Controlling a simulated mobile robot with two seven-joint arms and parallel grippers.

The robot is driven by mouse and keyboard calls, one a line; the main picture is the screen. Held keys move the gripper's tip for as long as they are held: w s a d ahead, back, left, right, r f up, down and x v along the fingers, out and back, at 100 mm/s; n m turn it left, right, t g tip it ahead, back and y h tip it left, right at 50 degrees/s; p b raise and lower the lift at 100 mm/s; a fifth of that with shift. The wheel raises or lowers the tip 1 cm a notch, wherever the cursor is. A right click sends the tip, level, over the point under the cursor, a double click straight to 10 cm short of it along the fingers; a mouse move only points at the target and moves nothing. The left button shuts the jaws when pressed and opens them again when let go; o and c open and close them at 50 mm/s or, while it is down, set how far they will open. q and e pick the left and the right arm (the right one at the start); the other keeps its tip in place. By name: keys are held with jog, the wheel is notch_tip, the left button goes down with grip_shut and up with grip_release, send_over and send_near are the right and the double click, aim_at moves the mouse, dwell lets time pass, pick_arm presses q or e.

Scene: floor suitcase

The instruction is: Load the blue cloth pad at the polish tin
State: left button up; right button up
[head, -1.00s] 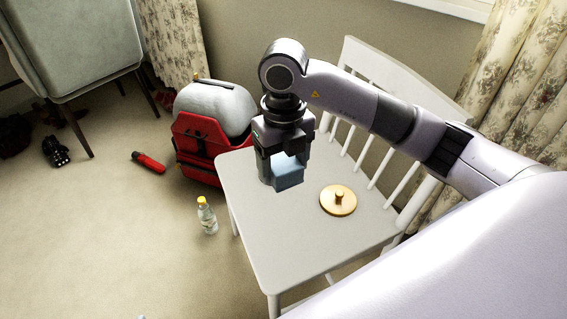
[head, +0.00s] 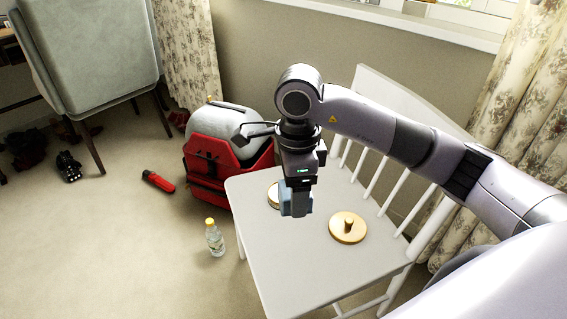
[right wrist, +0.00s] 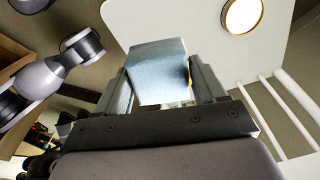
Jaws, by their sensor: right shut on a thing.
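My right gripper (head: 297,200) is shut on the blue cloth pad (head: 300,204) and holds it over the white chair seat. The right wrist view shows the pad (right wrist: 157,70) between the two fingers. A round gold-rimmed tin (head: 273,195) stands on the seat behind the gripper, which partly hides it. A gold lid with a knob (head: 347,228) lies to the right on the seat. The right wrist view shows a gold-rimmed disc (right wrist: 243,14) at upper right; I cannot tell if it is tin or lid.
The white chair (head: 290,260) has a slatted back on its right side. A red and grey suitcase or pack (head: 212,165) stands behind left. A bottle with a yellow cap (head: 214,238) and a red item (head: 158,181) are on the floor. The seat's front is clear.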

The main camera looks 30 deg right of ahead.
jog(key=n, duration=0.5)
jog(key=shift+s+r+n, duration=0.15)
jog(key=shift+r+n, duration=0.05)
jog(key=shift+n, duration=0.2)
jog(key=n, duration=0.5)
jog(key=shift+s+r, duration=0.15)
jog(key=n, duration=0.7)
jog(key=shift+s+r, duration=0.15)
jog(key=shift+s, duration=0.05)
jog(key=n, duration=0.3)
jog(key=shift+s, duration=0.1)
jog(key=shift+r+n, duration=0.1)
jog(key=shift+n, duration=0.3)
